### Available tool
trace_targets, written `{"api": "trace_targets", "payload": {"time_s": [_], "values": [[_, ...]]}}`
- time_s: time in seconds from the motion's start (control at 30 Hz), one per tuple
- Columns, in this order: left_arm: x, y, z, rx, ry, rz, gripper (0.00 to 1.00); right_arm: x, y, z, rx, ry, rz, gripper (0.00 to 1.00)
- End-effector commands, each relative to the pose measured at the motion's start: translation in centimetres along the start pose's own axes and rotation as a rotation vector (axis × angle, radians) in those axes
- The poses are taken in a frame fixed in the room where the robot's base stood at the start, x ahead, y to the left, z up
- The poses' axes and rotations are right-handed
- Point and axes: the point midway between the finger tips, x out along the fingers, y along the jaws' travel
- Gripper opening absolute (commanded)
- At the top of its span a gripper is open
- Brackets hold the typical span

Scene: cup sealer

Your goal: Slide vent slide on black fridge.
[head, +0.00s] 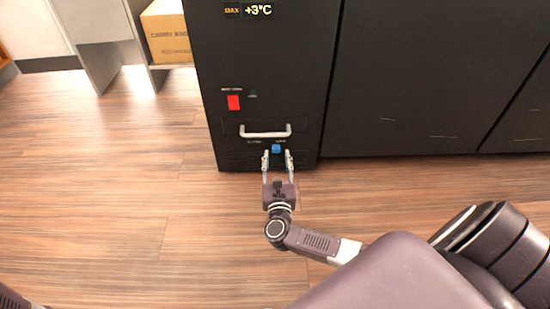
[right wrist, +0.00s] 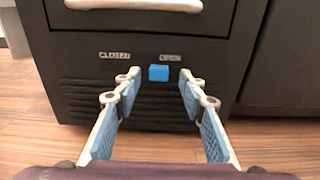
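The black fridge (head: 215,60) stands at the top middle of the head view. Its vent slide is a small blue block (head: 276,148) low on the front, below the silver handle. In the right wrist view the blue vent slide (right wrist: 158,73) sits under the label "OPEN", with "CLOSED" to its left. My right gripper (head: 277,154) is open, its fingers pointing at the fridge on either side of the slide. In the right wrist view the fingertips (right wrist: 156,76) frame the slide, with gaps on both sides. My left gripper is not in view.
A silver handle (head: 265,132) sits just above the slide. A red switch (head: 233,102) is higher on the left. A cardboard box (head: 166,32) stands on a shelf at the upper left. Black cabinets (head: 420,80) adjoin on the right. The wood floor (head: 110,190) is clear.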

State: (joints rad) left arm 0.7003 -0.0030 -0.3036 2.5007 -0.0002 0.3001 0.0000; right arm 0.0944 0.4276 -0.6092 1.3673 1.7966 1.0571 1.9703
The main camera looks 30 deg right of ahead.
Motion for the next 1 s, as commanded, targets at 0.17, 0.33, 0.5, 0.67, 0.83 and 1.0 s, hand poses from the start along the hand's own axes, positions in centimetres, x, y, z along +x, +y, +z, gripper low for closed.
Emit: {"api": "trace_targets", "payload": {"time_s": [0.17,0.33,0.5,0.67,0.83,1.0], "values": [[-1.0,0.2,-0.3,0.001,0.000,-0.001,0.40,1.8,0.0,-0.1,0.000,-0.001,0.000,0.38],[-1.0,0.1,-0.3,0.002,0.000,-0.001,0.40,2.0,0.0,0.0,0.000,0.000,0.001,0.38],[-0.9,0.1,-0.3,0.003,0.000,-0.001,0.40,2.0,0.0,0.1,0.000,0.000,0.001,0.34],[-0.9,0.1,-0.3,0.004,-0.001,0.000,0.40,2.0,0.1,0.1,0.000,-0.001,0.001,0.17],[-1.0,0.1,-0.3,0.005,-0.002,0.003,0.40,2.0,0.1,0.1,0.000,-0.001,0.001,0.00],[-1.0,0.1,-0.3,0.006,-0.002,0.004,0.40,2.0,0.0,0.1,0.000,-0.001,0.001,0.00]]}}
